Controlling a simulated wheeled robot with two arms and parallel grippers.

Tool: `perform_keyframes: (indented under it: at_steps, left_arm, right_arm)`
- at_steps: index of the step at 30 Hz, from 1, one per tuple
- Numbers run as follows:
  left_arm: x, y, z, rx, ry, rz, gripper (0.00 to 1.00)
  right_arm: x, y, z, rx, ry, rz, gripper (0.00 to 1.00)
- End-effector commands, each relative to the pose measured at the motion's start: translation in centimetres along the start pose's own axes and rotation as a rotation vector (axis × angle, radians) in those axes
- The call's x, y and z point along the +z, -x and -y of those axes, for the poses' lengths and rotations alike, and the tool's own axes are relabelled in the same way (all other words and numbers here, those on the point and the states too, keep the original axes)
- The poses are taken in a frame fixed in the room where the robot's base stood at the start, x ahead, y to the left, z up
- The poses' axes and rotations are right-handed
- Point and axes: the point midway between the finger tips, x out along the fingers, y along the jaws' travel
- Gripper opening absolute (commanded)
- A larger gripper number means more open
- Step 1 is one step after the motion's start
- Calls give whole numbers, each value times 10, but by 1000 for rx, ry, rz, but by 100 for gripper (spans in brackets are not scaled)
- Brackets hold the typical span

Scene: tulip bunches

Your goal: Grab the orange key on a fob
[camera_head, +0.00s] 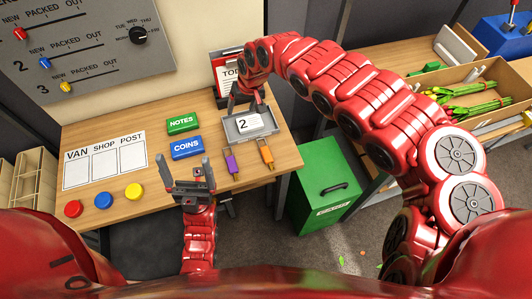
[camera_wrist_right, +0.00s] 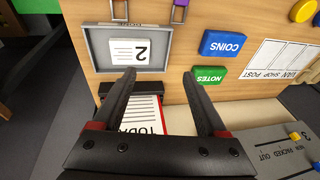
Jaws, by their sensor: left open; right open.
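The orange key on a fob (camera_head: 265,152) lies near the front right edge of the wooden table, in front of a grey tray (camera_head: 233,135) bearing a card marked 2. In the right wrist view only a small part of the orange key (camera_wrist_right: 121,7) shows at the top edge. My right gripper (camera_head: 246,98) is open and empty above the back of the tray, behind the key and apart from it. My left gripper (camera_head: 186,172) is open and empty, fingers up, at the table's front edge, left of the key.
A purple key fob (camera_head: 231,163) lies left of the orange one. Blue COINS (camera_head: 186,147) and green NOTES (camera_head: 183,123) blocks sit further left. A red TODAY sign (camera_head: 222,68) stands behind the tray. A green bin (camera_head: 325,185) stands right of the table.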

Motion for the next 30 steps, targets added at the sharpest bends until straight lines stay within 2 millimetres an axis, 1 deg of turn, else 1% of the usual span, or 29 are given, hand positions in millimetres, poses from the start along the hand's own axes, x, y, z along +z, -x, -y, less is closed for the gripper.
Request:
perform_keyframes:
  at_steps: [1,3,6,8,11,14,15,17,19,27,30]
  left_arm:
    - [0,-2,0,0,0,0,94]
    - [0,-2,0,0,0,0,94]
    - [0,-2,0,0,0,0,94]
    - [0,-2,0,0,0,0,94]
    - [0,1,0,0,0,0,94]
    - [1,5,0,0,0,0,94]
    - [2,14,-1,0,0,0,94]
    - [3,20,-1,0,0,0,94]
    - [2,13,-1,0,0,0,94]
    - [1,6,0,0,0,0,94]
    - [1,5,0,0,0,0,94]
  right_arm:
    - [20,6,-20,64,3,70,75]
    - [44,12,-38,126,0,149,75]
    - [63,17,-54,174,-7,213,75]
    - [68,16,-58,187,-8,229,75]
    - [73,6,-59,189,-8,238,75]
    - [77,-10,-61,188,-7,237,75]
    - [79,-21,-63,187,-8,237,75]
    - [81,-34,-64,185,-7,233,75]
    - [84,-40,-65,179,-9,237,75]
    - [92,-81,-72,178,-7,231,75]
    - [94,-91,-75,180,-8,229,75]
